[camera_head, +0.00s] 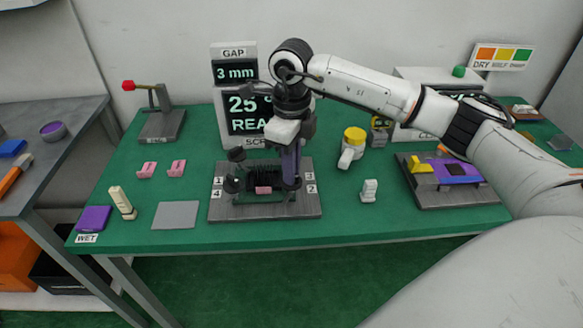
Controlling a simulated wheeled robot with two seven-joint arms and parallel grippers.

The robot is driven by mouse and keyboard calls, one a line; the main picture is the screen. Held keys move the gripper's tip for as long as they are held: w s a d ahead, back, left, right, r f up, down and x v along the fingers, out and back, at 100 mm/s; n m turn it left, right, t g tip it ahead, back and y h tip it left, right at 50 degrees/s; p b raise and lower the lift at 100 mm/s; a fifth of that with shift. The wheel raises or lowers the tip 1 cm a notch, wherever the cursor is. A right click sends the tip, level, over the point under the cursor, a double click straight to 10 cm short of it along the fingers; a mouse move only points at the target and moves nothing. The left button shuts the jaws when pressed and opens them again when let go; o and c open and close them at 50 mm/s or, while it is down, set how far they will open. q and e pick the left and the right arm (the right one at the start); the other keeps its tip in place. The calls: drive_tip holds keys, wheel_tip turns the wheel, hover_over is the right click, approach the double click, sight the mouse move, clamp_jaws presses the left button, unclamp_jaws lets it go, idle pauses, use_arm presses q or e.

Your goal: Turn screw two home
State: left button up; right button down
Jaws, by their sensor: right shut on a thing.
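The dark screw fixture (265,209) lies at the front middle of the green table, with small number labels at its left and right edges. Dark round knobs or screw heads show on it, one of them at the left (232,185). My right gripper (287,135) is above the fixture's right side, pointing down. It is shut on a purple upright tool (290,165), whose lower end meets a dark round part at the fixture's right. The gripper and tool hide which screw is there and whether the tip is seated. My left gripper is out of view.
Behind stands a display (235,72) reading "GAP 3 mm" and "25", partly hidden by my arm. A yellow-topped white device (353,143) and a small white block (369,190) stand to the right. A grey plate (176,215) and pink clips (147,169) lie left.

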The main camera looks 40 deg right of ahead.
drive_tip(key=m, duration=0.6)
drive_tip(key=shift+r, duration=0.1)
drive_tip(key=m+p, duration=0.1)
drive_tip(key=m, duration=0.9)
drive_tip(key=shift+p, duration=0.4)
drive_tip(key=m+p, duration=0.1)
drive_tip(key=m, duration=0.4)
drive_tip(key=shift+w, duration=0.1)
drive_tip(key=shift+m, duration=0.3)
drive_tip(key=c, duration=1.8)
unclamp_jaws()
drive_tip(key=shift+c, duration=0.2)
wheel_tip(320, 180, up, 10)
drive_tip(key=b, duration=0.1)
drive_tip(key=shift+r, duration=0.15)
